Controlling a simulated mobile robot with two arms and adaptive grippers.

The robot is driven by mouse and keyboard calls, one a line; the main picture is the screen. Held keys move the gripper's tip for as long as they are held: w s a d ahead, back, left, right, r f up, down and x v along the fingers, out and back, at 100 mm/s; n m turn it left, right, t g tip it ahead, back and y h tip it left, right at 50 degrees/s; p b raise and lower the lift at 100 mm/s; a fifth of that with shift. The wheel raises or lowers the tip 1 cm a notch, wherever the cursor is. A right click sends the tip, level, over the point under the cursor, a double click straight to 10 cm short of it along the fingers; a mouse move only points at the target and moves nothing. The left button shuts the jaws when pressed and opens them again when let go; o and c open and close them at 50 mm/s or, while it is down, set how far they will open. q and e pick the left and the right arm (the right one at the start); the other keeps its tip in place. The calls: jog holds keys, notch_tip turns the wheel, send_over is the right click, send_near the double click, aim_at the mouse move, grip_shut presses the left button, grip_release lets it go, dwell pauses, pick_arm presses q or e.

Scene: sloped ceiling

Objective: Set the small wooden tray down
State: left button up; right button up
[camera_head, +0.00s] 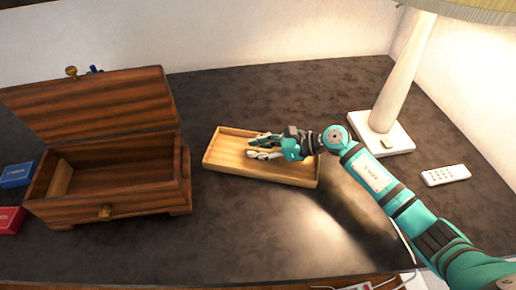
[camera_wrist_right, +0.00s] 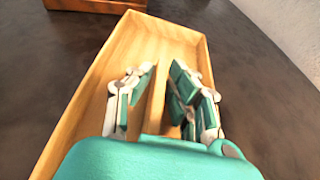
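The small wooden tray (camera_head: 258,174) is light wood, shallow and rectangular. It appears to lie flat on the dark tabletop, right of the wooden chest. My right gripper (camera_head: 252,147) is over the tray, reaching in from the right. In the right wrist view, the tray (camera_wrist_right: 132,46) has a thin divider along its middle. The fingers of my right gripper (camera_wrist_right: 162,78) are spread, one on each side of the divider, with gaps visible. The lower fingertips are partly hidden. My left gripper is not in view.
An open wooden chest (camera_head: 120,200) stands at left, lid raised, with a blue box (camera_head: 17,175) and red box (camera_head: 10,220) beside it. A lamp (camera_head: 398,85) and white remote (camera_head: 446,175) are at right. The dark table (camera_head: 240,225) is clear in front of the tray.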

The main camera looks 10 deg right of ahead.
jog(key=shift+o, duration=1.4)
jog(key=shift+r, duration=0.15)
jog(key=shift+d, duration=0.3)
jog(key=b+v, duration=0.1)
jog(key=v, duration=0.9)
jog(key=shift+s+d+b, duration=0.25)
jog(key=shift+b, duration=0.1)
jog(key=shift+s+d+r, duration=0.15)
jog(key=shift+d+r, duration=0.2)
